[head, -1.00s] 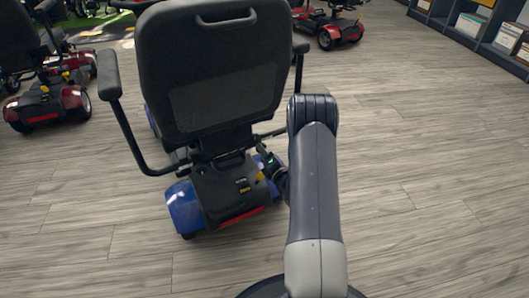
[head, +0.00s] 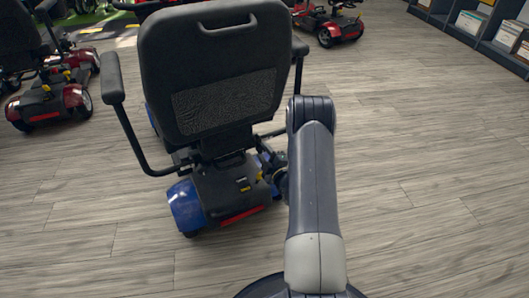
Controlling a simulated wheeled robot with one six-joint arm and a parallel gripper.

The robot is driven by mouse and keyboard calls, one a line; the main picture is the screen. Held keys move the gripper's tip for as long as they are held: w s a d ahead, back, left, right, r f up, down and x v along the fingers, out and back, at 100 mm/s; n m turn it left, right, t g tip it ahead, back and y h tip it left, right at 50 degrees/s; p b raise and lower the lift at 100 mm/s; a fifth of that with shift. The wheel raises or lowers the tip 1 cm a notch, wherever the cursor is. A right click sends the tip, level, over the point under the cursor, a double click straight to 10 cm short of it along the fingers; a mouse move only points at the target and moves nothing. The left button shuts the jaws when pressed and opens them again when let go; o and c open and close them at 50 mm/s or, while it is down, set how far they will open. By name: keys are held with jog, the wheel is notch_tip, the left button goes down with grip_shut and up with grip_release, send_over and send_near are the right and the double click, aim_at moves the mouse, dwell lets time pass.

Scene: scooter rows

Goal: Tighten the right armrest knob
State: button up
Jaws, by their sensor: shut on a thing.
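The blue and black scooter is seen from behind, with its black seat back (head: 213,70) upright. Its right armrest (head: 299,50) is on the right of the seat, and its bar runs down to the frame under the seat. My gripper (head: 267,158) is small and dark at the lower right of the seat, beside the end of that bar. It is shut on the right armrest knob, which the jaws and wrist hide. My forearm hides part of the area right of the scooter. The left armrest (head: 113,80) stands clear.
Red scooters stand at the left (head: 50,98) and at the back (head: 335,25). A shelf with boxes (head: 470,25) is at the upper right. The wood floor (head: 430,170) is clear to the right and in front.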

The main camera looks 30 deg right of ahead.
jog(key=shift+m, duration=1)
jog(key=o, duration=1)
jog(key=shift+s, duration=0.1)
jog(key=s+p, duration=0.3)
jog(key=s, duration=0.7)
jog(key=shift+s+d, duration=0.15)
jog(key=shift+s, duration=0.2)
